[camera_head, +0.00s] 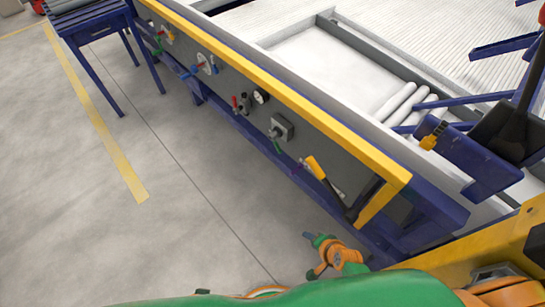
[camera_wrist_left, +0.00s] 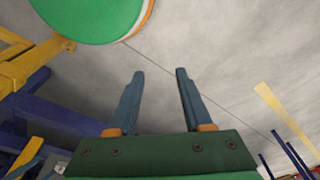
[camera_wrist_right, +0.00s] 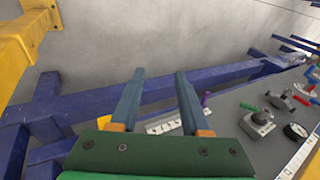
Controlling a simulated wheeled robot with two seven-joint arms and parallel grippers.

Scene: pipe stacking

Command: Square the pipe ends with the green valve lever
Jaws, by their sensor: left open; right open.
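A green lever (camera_head: 278,146) hangs below a grey valve box (camera_head: 281,127) on the side panel of the long bench. Green also shows by this box in the right wrist view (camera_wrist_right: 248,107). Several pale pipes (camera_head: 397,102) lie side by side in the bench's tray; from here I cannot tell whether their ends are level. My right gripper (camera_head: 309,256) is open and empty, low in front of the panel and apart from the lever. It also shows in the right wrist view (camera_wrist_right: 160,74). My left gripper (camera_wrist_left: 159,73) is open and empty over bare floor.
The panel also carries a yellow-and-black handle (camera_head: 318,169), a round gauge (camera_head: 261,97) and red and blue handles farther off. A yellow rail (camera_head: 290,95) runs along the bench top. A blue stand (camera_head: 95,25) is at upper left. The floor at left is clear.

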